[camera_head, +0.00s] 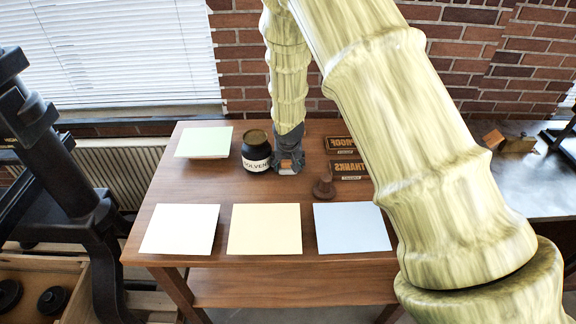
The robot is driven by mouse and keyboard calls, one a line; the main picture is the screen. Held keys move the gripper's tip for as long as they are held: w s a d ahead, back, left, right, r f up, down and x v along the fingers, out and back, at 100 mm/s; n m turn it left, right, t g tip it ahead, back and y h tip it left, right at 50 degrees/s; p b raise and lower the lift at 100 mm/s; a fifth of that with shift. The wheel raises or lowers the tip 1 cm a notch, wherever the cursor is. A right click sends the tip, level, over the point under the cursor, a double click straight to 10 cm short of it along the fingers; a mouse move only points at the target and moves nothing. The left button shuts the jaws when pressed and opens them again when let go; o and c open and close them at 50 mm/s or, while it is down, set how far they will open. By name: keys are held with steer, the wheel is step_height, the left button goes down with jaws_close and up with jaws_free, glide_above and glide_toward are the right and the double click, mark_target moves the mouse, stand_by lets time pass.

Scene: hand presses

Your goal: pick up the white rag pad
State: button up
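The white pad (180,229), which I take for the white rag pad, lies flat at the front left of the wooden table (222,192). It is a thin square and fully visible. My gripper (287,167) points down at the back middle of the table, close to the right side of the solvent jar (256,152). It is well behind and to the right of the white pad, apart from it. A small orange-brown patch shows at its fingers, and I cannot tell whether this is the table or a held thing.
A yellow pad (264,229) and a blue pad (352,228) lie right of the white one. A green pad (204,142) lies behind. Type blocks (347,168) and a brown knobbed object (324,188) stand right of my gripper. A dark press (62,190) stands left.

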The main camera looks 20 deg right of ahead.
steer(key=c, duration=0.7)
steer(key=shift+o, duration=0.2)
steer(key=shift+r, duration=0.1)
step_height(320, 180, up, 28)
steer(key=b, duration=0.5)
steer(key=shift+b, duration=0.4)
